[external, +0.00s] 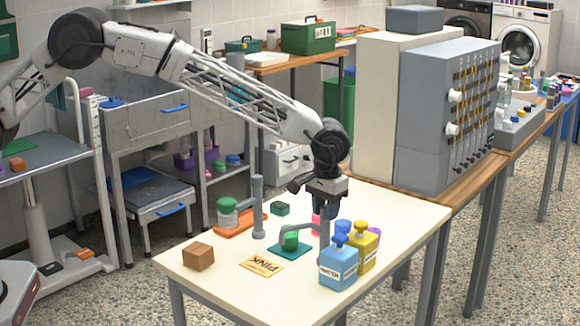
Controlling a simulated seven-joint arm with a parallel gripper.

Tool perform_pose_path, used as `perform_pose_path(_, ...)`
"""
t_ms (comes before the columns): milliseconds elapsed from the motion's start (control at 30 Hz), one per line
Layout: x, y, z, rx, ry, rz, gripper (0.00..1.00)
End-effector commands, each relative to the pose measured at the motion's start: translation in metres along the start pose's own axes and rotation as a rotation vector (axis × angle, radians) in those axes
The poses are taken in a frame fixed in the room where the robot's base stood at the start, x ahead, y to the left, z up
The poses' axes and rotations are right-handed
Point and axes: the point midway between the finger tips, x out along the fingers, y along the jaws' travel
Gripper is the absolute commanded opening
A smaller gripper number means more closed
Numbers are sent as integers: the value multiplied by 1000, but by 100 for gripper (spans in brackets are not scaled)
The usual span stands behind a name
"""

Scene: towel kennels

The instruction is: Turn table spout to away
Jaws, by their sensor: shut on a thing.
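On the cream table, a grey upright post (258,212) has a short arm reaching left toward a green-capped jar. A second grey piece, a thin curved pipe (297,233), runs left from below my gripper, over a green block on a teal mat. I cannot tell for sure which of the two is the table spout. My gripper (325,232) points down at the table's right part, behind the blue bottle. Its jaws are shut on a grey part that looks like the upright of the curved pipe. The grip itself is small and partly hidden.
A blue bottle (338,266) and a yellow bottle (364,247) stand close to my gripper. A pink item shows behind it. The green-capped jar (228,216) stands on an orange mat.

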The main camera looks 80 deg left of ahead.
Motion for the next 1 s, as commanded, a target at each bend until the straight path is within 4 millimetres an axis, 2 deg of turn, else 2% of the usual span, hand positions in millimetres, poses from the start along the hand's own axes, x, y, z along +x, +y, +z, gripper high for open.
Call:
perform_pose_path(500,-2,1,-1,-435,-4,2,0)
perform_pose_path(700,-2,1,-1,-524,-6,2,0)
perform_pose_path(1000,-1,1,0,-561,-7,2,0)
